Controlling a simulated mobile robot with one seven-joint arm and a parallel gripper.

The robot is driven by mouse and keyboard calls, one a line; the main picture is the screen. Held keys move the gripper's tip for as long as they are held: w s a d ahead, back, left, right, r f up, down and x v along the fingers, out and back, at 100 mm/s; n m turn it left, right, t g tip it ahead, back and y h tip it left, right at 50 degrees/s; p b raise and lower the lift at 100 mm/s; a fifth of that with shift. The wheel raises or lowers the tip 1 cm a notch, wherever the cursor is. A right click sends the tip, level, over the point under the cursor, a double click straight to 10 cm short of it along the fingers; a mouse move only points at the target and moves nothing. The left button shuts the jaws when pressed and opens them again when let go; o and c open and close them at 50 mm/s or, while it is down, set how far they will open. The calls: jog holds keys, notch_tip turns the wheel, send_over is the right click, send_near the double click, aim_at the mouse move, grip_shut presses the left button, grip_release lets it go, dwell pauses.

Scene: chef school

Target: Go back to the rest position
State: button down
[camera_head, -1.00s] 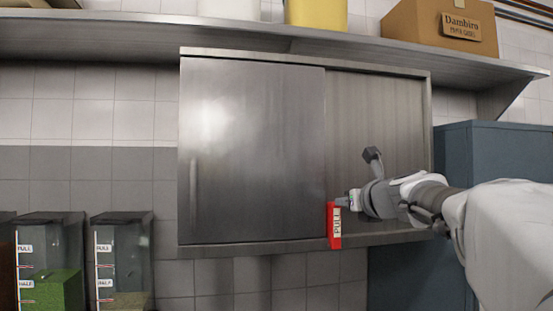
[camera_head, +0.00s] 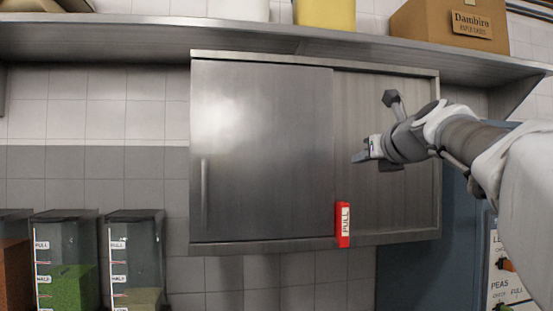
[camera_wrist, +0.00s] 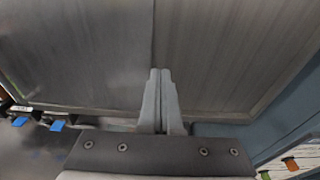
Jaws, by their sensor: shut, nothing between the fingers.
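My gripper (camera_head: 358,157) is shut and empty in front of the right half of the metal wall cabinet (camera_head: 260,150). It points left, above and to the right of the red PULL tag (camera_head: 343,225), and is apart from it. In the wrist view the two fingers (camera_wrist: 160,85) are together, with the cabinet's metal front (camera_wrist: 215,60) beyond them. The red tag hangs at the cabinet's lower edge, near the seam between its two door panels.
A metal shelf (camera_head: 150,38) runs above the cabinet, bearing a cardboard box (camera_head: 450,25) and a yellow container (camera_head: 325,14). Clear bins (camera_head: 135,250) stand at lower left. A blue-grey cabinet (camera_head: 420,275) stands at right, beside a labelled panel (camera_head: 505,280).

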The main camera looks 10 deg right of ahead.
dwell(0.3)
jog(key=s+a+f+n+g+b, duration=0.1)
jog(key=s+a+f+n+g, duration=0.1)
jog(key=s+a+f+n, duration=0.45)
jog(key=s+a+f+n+g+y+b, duration=0.1)
jog(key=s+f+n+g+b, duration=0.15)
jog(key=f+n, duration=0.55)
jog(key=s+a+f+n+g+b, duration=0.15)
jog(key=s+a+f+n, duration=0.3)
jog(key=f, duration=0.55)
jog(key=s+a+f+n+g+b, duration=0.1)
jog(key=s+f+n+g, duration=0.1)
jog(key=s+f+n, duration=0.6)
jog(key=s+f+n+g+h+b, duration=0.1)
jog(key=s+f+n+g, duration=0.1)
jog(key=s+f+n, duration=0.6)
notch_tip(320, 180, down, 6)
jog(key=shift+a+r+n+g+h, duration=0.25)
jog(key=shift+a+n+g+h, duration=0.05)
jog(key=shift+a, duration=0.05)
jog(key=shift+s, duration=0.1)
